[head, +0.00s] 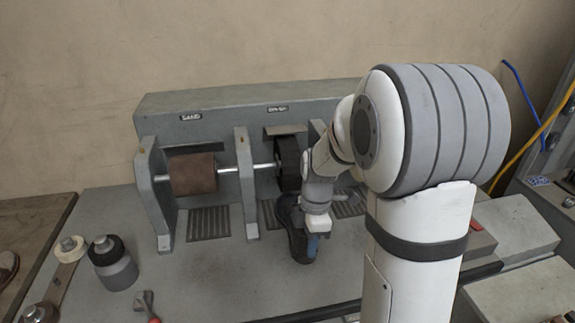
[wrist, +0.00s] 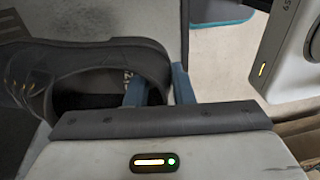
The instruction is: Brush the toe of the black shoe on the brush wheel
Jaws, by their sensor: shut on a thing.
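The black shoe (head: 291,226) is in my gripper (head: 313,238), just in front of the machine in the head view. In the wrist view the shoe (wrist: 95,52) extends to the left, and my gripper (wrist: 158,90) is shut with its blue fingers on either side of the shoe's heel-end wall. The dark brush wheel (head: 288,163) sits on the shaft under the label reading like "BRUSH". The shoe's far end is just below the wheel in the head view; I cannot tell whether they touch. My arm hides the area right of the wheel.
A brown sanding drum (head: 192,174) is on the same shaft to the left, between grey upright brackets (head: 245,182). The bench middle is clear.

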